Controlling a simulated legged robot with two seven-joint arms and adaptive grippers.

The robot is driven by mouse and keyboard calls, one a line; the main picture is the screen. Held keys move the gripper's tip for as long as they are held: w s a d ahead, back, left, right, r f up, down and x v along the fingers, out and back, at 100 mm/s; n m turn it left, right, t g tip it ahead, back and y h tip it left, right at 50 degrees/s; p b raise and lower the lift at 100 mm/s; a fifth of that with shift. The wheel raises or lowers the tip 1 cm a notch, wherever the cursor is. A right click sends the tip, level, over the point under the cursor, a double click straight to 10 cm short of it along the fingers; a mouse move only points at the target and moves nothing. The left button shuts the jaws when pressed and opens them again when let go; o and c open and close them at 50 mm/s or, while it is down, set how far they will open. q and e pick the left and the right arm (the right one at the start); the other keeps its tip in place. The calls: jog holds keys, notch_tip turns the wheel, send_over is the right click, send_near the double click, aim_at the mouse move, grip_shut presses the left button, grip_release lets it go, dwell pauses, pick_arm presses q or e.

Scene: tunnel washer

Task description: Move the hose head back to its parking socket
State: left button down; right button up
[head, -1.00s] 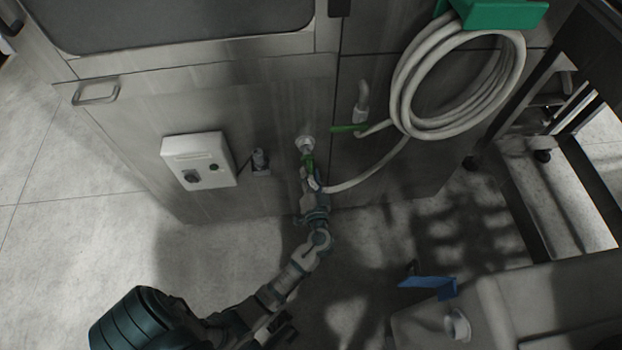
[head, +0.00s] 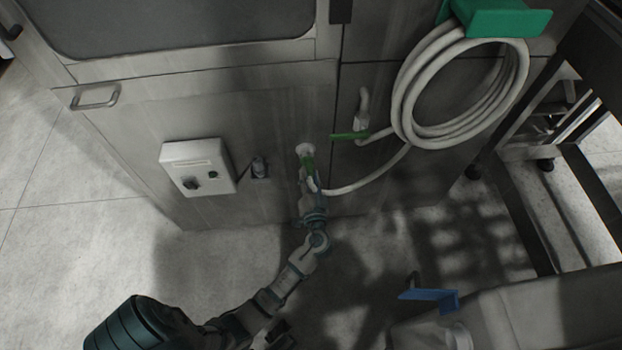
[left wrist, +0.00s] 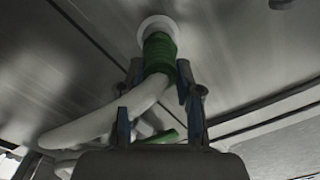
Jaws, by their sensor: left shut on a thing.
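The green hose head (head: 307,163) is at the round white parking socket (head: 303,149) on the machine's lower front panel. My left gripper (head: 308,174) is shut on the hose head from below. In the left wrist view, the fingers (left wrist: 160,74) stand on either side of the green head (left wrist: 159,52). Its far end meets the white ring of the socket (left wrist: 157,24), and the socket's opening is hidden. I cannot tell how deep the head sits. The white hose (head: 357,185) runs from the head up to a coil. My right gripper is not in view.
The coiled hose (head: 404,92) hangs on a green holder (head: 497,20). A pipe with a green lever (head: 349,136) is right of the socket. A white control box (head: 197,166) and a small grey fitting (head: 260,168) are on the left. The floor in front is open.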

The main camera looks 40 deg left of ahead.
pick_arm(q)
jog(key=shift+w+a, duration=0.25)
dwell(0.7)
dwell(0.4)
jog(key=c, duration=0.7)
grip_release()
jog(key=shift+s+d, duration=0.1)
jog(key=shift+s+d, duration=0.2)
jog(key=shift+d, duration=0.05)
jog(key=v, duration=1.1)
jog(key=shift+s+f, duration=0.1)
